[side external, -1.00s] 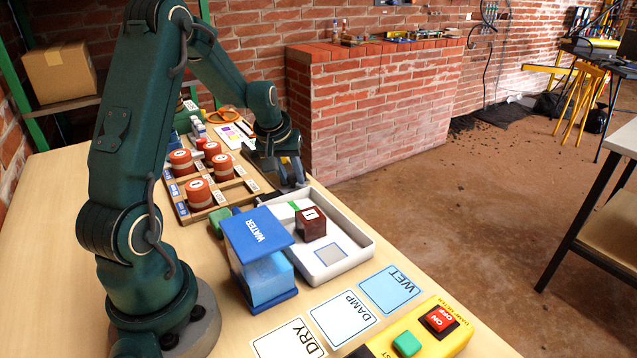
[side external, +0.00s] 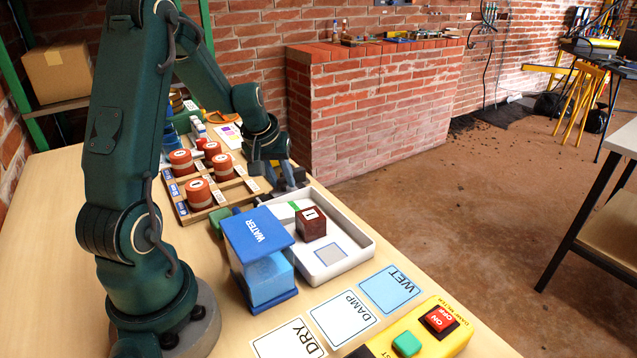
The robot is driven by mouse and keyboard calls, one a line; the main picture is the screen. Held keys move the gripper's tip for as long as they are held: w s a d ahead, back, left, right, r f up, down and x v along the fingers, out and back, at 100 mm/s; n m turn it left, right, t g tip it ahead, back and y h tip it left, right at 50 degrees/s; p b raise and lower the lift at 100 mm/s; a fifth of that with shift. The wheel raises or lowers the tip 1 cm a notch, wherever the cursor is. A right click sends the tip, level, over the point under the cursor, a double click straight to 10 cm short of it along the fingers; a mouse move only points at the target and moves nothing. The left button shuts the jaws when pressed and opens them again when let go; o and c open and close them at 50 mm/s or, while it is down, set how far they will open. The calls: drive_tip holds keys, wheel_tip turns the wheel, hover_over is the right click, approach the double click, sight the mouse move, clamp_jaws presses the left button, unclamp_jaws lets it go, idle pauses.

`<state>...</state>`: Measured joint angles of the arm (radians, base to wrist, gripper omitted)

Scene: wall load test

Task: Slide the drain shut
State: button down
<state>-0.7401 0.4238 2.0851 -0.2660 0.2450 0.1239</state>
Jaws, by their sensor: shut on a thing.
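The white tray (side external: 362,241) lies on the wooden table, with a dark red-brown brick (side external: 311,224) marked "I" in it. A green strip (side external: 294,205) shows at the tray's far left part. My gripper (side external: 286,186) is low at the tray's far end, its jaws shut on a small part that I take to be the drain slide. The fingers and wrist hide that part, so I cannot see how far the drain is open. The blue WATER tank (side external: 262,232) stands at the tray's near left side, with light blue in its lower half.
A wooden rack (side external: 228,190) with several red-brown round weights stands left of my gripper. DRY, DAMP (side external: 343,319) and WET cards lie in front. A yellow meter box (side external: 425,330) with red and green buttons is at the near right. The table's right edge runs close to the tray.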

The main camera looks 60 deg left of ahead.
sight(276, 194)
drive_tip(key=shift+s, duration=0.8)
drive_tip(key=c, duration=0.7)
unclamp_jaws()
drive_tip(key=shift+r, duration=0.1)
drive_tip(key=shift+r, duration=3.45)
